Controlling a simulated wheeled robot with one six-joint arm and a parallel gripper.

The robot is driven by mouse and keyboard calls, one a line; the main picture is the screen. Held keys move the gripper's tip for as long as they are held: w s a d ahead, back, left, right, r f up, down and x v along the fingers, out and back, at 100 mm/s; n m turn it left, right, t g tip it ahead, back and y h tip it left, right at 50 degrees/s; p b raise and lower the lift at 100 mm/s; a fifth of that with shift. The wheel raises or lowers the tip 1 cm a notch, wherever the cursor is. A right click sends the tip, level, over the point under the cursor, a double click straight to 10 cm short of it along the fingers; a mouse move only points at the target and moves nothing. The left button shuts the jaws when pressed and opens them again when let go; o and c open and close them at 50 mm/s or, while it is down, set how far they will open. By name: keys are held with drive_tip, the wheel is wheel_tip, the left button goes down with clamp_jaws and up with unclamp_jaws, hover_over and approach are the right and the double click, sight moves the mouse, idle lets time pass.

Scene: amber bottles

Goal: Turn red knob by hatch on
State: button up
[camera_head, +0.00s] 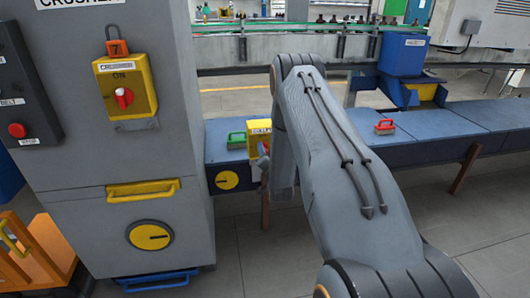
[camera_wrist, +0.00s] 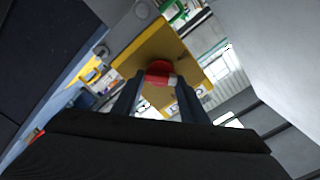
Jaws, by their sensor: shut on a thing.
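In the wrist view a yellow box (camera_wrist: 165,45) carries a red knob (camera_wrist: 158,70) with a pale patch at its edge. My gripper (camera_wrist: 160,86) has its two dark fingers on either side of the knob and is shut on it. In the head view this box appears to be the small yellow box (camera_head: 257,130) on the blue conveyor, partly hidden by my arm. Which way the knob points is hard to tell.
A grey cabinet at left bears another yellow box (camera_head: 137,75) with a red knob (camera_head: 124,97), marked ON. Grey floor (camera_head: 490,215) lies clear at right.

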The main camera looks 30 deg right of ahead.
drive_tip(key=shift+f+m, duration=0.2)
drive_tip(key=shift+m, duration=3.9)
drive_tip(key=o, duration=1)
drive_tip(key=shift+o, duration=0.2)
drive_tip(key=shift+s, duration=0.1)
drive_tip(key=v, duration=0.7)
drive_tip(key=shift+s, duration=0.3)
drive_tip(key=shift+a+r, duration=0.1)
